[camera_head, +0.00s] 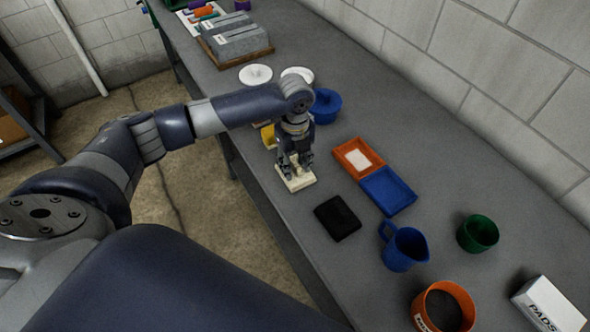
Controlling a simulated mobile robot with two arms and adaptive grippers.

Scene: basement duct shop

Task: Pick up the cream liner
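A flat cream piece, which looks like the cream liner (296,184), lies on the grey bench near its left edge. My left gripper (296,168) points down right over it, with its fingertips at or just above its top. The fingers stand apart with cream showing between them; whether they press on it I cannot tell. The gripper hides the piece's far part. My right gripper is not in view.
Right of the gripper are an orange tray (342,150) with a whitish piece inside, a blue tray (390,190) and a black pad (337,218). A blue jug (403,249), green cup (478,234) and orange container (421,312) stand nearer.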

